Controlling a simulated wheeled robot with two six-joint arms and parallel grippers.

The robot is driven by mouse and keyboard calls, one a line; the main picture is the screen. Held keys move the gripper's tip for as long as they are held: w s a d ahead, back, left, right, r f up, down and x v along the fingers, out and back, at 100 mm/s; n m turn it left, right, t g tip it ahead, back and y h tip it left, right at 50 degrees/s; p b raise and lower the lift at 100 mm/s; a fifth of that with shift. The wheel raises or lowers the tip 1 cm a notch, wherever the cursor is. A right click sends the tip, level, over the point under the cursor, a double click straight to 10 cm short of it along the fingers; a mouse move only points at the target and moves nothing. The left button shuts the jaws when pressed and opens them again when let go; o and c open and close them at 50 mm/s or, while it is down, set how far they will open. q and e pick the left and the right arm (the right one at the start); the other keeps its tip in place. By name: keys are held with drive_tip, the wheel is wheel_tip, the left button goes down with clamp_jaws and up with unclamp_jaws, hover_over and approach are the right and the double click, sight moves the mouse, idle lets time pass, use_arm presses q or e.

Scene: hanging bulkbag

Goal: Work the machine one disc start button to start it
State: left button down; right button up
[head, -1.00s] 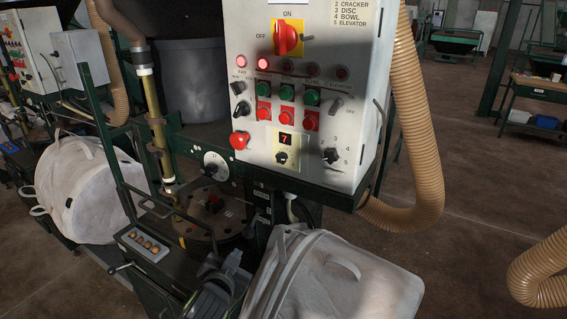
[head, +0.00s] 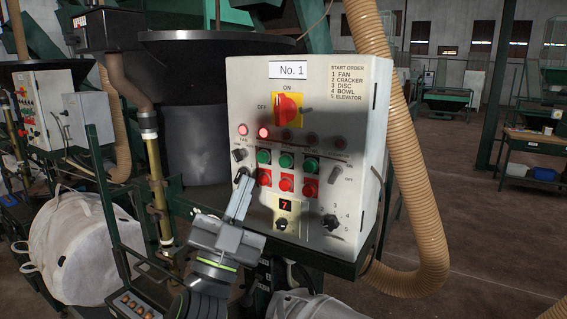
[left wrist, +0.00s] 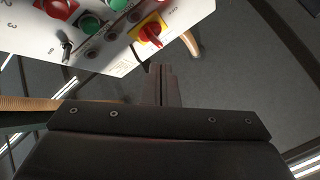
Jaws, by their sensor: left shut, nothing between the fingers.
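The No. 1 control box (head: 345,110) stands upright in the middle of the head view. Three green buttons sit in a row on it; the middle one is in the disc column (head: 286,161), with a red button (head: 285,184) below. The two leftmost indicator lamps (head: 263,133) look bright red; the others are dark. My left gripper (head: 244,178) is shut and empty, in front of the panel's lower left, left of the green buttons. It hides part of that corner. In the left wrist view the closed fingers (left wrist: 160,85) point toward the panel's edge. Contact cannot be told.
A red main switch (head: 287,108) on a yellow plate sits above the lamps. Rotary knobs (head: 331,221) and a display reading 7 (head: 285,204) are below. A tan hose (head: 425,200) hangs to the right. A white bulk bag (head: 70,255) is at left.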

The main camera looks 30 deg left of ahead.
sight(284, 162)
use_arm(q)
drive_tip(key=shift+r+h, duration=0.15)
drive_tip(key=shift+h, duration=0.15)
drive_tip(key=shift+w+d+b, duration=0.2)
drive_tip(key=shift+w+b, duration=0.35)
drive_tip(key=shift+w, duration=1.65)
drive_tip(key=shift+w+d+b, duration=0.2)
drive_tip(key=shift+w+b, duration=0.3)
drive_tip(key=shift+w, duration=1.65)
drive_tip(key=shift+w, duration=0.15)
drive_tip(key=shift+w, duration=0.3)
